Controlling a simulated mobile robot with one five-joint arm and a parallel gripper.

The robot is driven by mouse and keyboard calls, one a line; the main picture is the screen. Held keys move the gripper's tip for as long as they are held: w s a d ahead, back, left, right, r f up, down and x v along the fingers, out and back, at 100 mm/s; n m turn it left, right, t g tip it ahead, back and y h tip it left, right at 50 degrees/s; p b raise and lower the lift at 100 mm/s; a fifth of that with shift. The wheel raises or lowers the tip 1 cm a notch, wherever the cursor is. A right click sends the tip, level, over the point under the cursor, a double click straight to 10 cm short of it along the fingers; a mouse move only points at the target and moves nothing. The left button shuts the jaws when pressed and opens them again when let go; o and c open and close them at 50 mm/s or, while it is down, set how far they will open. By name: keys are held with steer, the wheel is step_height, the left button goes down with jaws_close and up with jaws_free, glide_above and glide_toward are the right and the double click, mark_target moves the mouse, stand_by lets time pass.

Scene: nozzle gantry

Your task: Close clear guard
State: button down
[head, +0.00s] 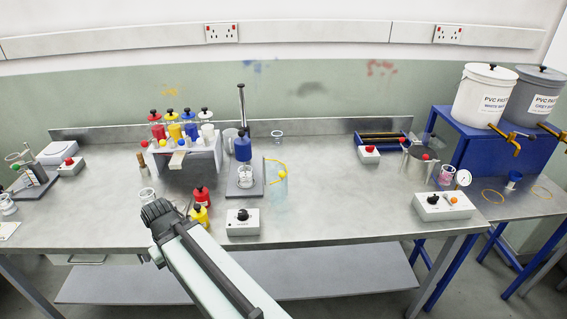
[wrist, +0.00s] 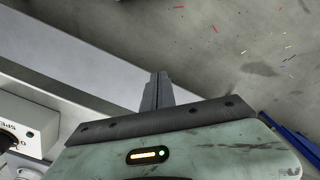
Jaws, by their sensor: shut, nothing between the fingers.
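The clear guard (head: 275,172) is a thin, curved see-through panel with a yellow edge and a yellow knob (head: 283,174). In the head view it stands out to the right of the mixer stand (head: 242,112), apart from the glass beaker (head: 245,174) under the blue mixer head (head: 243,149). The beaker's right side looks uncovered. My gripper (wrist: 157,76) shows in the wrist view with its narrow fingers shut and empty, over the bench's front edge and the floor. The guard is not in the wrist view. My fingers cannot be made out in the head view.
A control box (head: 242,222) with a black dial sits in front of the mixer. Red (head: 201,195) and yellow (head: 200,215) bottles stand left of it. A bottle rack (head: 185,160) stands behind.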

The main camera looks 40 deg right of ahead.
steer(key=w+d+r+y+p, duration=0.1)
steer(key=w+d+r+p, duration=0.15)
steer(key=r+p, duration=0.85)
steer(key=w+d+r+p, duration=0.2)
steer(key=d+r+p, duration=0.2)
steer(key=r+p, duration=0.7)
steer(key=s+d+r+m+t+y, duration=0.2)
steer(key=d+t, duration=0.1)
steer(key=d, duration=2.1)
steer(key=s+d+r+t, duration=0.1)
steer(key=s+d, duration=0.3)
steer(key=d, duration=0.3)
steer(key=s+d+m+t, duration=0.1)
steer(key=s+d, duration=0.3)
steer(key=d, duration=0.3)
steer(key=s+d+r+t, duration=0.1)
steer(key=s+d, duration=0.3)
steer(key=d, duration=0.3)
steer(key=w+a+f+b, duration=0.6)
steer(key=f+b, duration=0.3)
steer(key=shift+w+a, duration=0.35)
steer(key=shift+a, duration=0.05)
